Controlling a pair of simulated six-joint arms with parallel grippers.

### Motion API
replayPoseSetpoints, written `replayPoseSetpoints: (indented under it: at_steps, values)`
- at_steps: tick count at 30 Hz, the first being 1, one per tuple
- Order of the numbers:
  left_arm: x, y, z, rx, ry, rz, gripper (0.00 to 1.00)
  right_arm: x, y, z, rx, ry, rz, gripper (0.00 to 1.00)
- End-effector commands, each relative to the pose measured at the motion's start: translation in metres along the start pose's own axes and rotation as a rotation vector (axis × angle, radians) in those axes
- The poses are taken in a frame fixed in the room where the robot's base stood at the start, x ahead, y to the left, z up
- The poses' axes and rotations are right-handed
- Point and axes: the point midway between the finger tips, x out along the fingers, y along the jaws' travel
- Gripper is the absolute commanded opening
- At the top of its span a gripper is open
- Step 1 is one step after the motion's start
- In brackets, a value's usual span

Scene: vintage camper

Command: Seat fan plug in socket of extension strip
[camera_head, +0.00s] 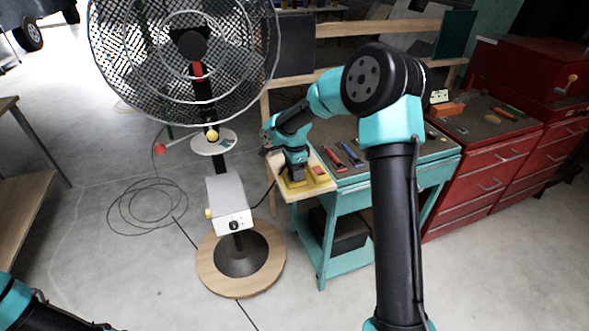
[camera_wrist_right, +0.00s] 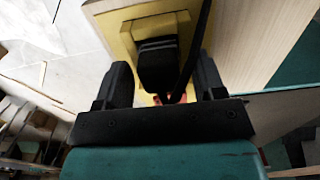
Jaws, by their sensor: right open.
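The yellow extension strip (camera_head: 319,174) lies on a pale wooden board at the left end of the teal workbench. A black plug (camera_wrist_right: 158,65) with a black cord stands over the yellow strip (camera_wrist_right: 127,42) in the right wrist view. How deep it sits in the socket is hidden. My right gripper (camera_head: 292,174) is at the strip, pointing down. In the wrist view its fingers (camera_wrist_right: 160,85) are open, one on each side of the plug, with gaps showing. The large fan (camera_head: 195,72) stands left of the bench. My left gripper is outside the view.
The fan's grey control box (camera_head: 229,203) and round wooden base (camera_head: 212,280) stand close left of the bench. A cable coil (camera_head: 147,205) lies on the floor. Tools (camera_head: 351,154) lie on the bench right of the strip. Red drawer cabinets (camera_head: 480,165) stand further right.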

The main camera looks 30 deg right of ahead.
Motion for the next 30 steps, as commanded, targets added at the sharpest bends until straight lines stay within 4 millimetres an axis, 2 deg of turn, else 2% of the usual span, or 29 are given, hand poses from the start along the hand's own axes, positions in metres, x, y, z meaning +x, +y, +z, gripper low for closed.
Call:
replayPoseSetpoints:
  at_steps: [5, 11, 24, 30]
  values:
    - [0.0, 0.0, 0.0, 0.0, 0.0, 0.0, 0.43, -0.002, 0.0, 0.0, 0.0, 0.0, 0.0, 0.63]
    - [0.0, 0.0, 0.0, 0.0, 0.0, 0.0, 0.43, -0.017, -0.001, 0.0, 0.001, 0.001, -0.003, 0.63]
    - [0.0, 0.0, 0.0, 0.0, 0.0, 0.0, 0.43, -0.095, -0.001, 0.0, -0.001, -0.001, -0.004, 0.63]
    - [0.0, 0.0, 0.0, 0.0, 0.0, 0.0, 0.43, -0.118, 0.0, 0.0, 0.0, 0.0, -0.001, 0.63]
